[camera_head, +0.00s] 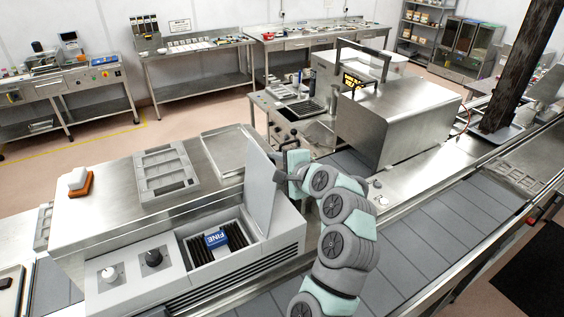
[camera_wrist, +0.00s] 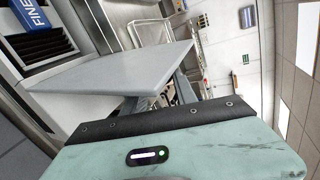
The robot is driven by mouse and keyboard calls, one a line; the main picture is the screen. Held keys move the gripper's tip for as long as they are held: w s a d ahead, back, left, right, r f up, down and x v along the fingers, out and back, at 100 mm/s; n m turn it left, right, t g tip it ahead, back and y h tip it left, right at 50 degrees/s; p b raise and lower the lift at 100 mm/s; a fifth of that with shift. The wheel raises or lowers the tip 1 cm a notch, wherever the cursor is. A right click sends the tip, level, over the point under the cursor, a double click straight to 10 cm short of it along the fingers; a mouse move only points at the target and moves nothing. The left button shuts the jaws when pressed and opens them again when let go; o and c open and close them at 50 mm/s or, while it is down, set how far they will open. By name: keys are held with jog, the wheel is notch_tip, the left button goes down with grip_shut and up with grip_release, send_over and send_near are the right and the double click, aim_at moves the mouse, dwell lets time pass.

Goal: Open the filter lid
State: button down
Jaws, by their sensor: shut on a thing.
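The filter lid (camera_head: 262,193) is a light grey panel standing raised, close to upright, at the right side of the filter box opening. In the wrist view the lid (camera_wrist: 115,68) spans the picture in front of my gripper. My gripper (camera_head: 278,165) is at the lid's upper right edge and is shut on it. The fingertips are mostly hidden in both views. The open filter box (camera_head: 218,250) shows dark pleats and a blue block marked FINE (camera_head: 216,239). The blue block also shows in the wrist view (camera_wrist: 28,14).
Two knobs (camera_head: 152,257) sit on the panel left of the box. A grey mould plate (camera_head: 165,172) and a shallow metal tray (camera_head: 226,150) lie on the bench behind. A steel hooded machine (camera_head: 398,120) stands right of my arm, beside the conveyor (camera_head: 420,225).

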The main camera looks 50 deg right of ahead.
jog(key=shift+w+f, duration=0.1)
jog(key=c, duration=1)
grip_release()
jog(key=shift+o, duration=0.2)
jog(key=b+v, duration=0.3)
jog(key=v, duration=0.7)
jog(key=shift+s+r, duration=0.25)
jog(key=shift+s, duration=0.05)
jog(key=shift+a, duration=0.15)
jog(key=shift+c, duration=0.3)
